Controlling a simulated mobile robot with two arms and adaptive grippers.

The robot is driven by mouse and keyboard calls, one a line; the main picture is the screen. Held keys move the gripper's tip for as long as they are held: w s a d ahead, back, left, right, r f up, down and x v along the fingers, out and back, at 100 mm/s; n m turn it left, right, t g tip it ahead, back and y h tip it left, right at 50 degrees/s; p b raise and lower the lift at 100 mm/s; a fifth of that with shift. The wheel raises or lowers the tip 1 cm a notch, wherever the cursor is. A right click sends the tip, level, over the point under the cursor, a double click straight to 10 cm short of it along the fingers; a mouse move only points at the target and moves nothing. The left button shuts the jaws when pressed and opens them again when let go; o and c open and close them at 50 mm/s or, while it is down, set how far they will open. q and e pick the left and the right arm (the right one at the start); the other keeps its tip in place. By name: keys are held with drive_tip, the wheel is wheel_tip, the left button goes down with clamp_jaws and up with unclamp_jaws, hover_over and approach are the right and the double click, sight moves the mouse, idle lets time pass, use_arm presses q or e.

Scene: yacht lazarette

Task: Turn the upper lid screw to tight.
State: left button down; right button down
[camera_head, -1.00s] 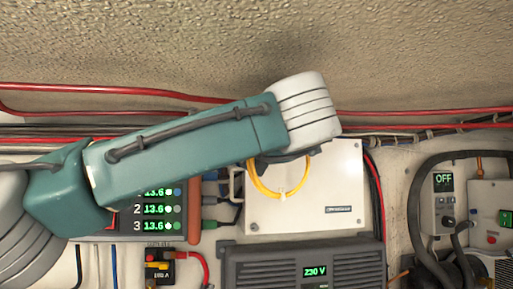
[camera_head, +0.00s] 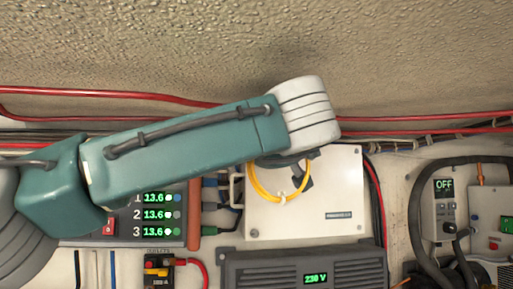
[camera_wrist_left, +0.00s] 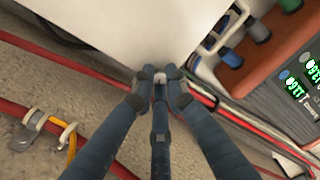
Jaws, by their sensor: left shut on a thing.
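The white box (camera_head: 330,205) with a flat lid is on the wall in the head view, partly behind my left arm. A small lower screw (camera_head: 254,233) shows at its lower left corner. In the left wrist view the box (camera_wrist_left: 115,30) fills the upper left. My left gripper (camera_wrist_left: 160,79) has its dark fingers closed together at the box's upper corner beside the red cables. It is shut on the upper lid screw, which the fingertips almost fully hide. I cannot read how far the screw is turned. My right gripper is not in view.
A meter panel (camera_head: 155,240) with green digits stands left of the box. A dark grey 230 V unit (camera_head: 300,268) is just below. Red cables (camera_head: 420,134) run along the wall above. A yellow loop (camera_head: 255,180) shows below my left wrist.

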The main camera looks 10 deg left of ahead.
use_arm(q)
drive_tip(key=shift+f+m+p, duration=0.1)
drive_tip(key=shift+m+p, duration=0.25)
drive_tip(key=shift+m, duration=1.65)
drive_tip(key=c, duration=1.7)
unclamp_jaws()
drive_tip(key=shift+c, duration=0.2)
drive_tip(key=v, duration=1.2)
